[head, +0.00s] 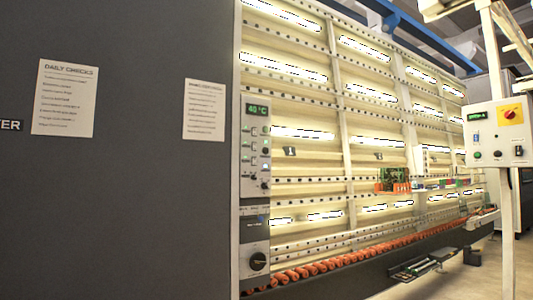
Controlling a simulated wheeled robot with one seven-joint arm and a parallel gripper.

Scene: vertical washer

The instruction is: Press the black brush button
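No part of my gripper shows in the head view. A tall narrow control panel (249,147) stands at the left end of the lit washer wall, with a green display reading about 40 °C (257,109) and several small buttons and switches below it. A lower panel under it carries a large black round knob (257,261). A white control box (484,143) on a post at the right has a red switch on a yellow plate (512,114), a green button (477,154) and a black button (497,154). The labels are too small to read, so I cannot tell which is the brush button.
A large dark grey cabinet wall (120,200) with two paper sheets fills the left. A row of orange rollers (340,262) runs along the washer's foot. A dark tray (412,270) juts out at the lower right. The white post (507,230) stands in front of open floor.

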